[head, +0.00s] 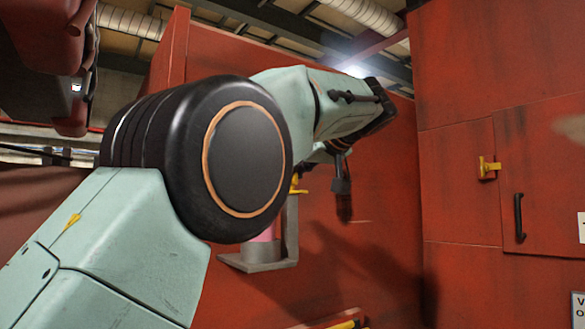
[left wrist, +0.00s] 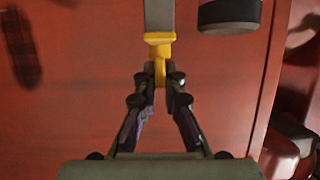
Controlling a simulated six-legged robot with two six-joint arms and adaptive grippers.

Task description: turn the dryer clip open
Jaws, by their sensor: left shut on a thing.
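The dryer clip is a small yellow piece (left wrist: 160,40) at the end of a grey bar (left wrist: 159,14) in the left wrist view. My left gripper (left wrist: 160,82) is shut on its narrow lower part, with a fingertip on each side. In the head view a bit of yellow clip (head: 296,184) shows beside a grey bracket (head: 290,232), mostly behind my left arm. A pink cylinder (head: 265,235) stands at this bracket, partly hidden by the arm. My left fingers cannot be made out clearly there. My right gripper is not in view.
A red wall stands behind the bracket. At the right is a red cabinet (head: 460,90) with a yellow latch (head: 488,168) and a black handle (head: 519,217). A dark round part (left wrist: 229,15) sits close right of the clip in the left wrist view.

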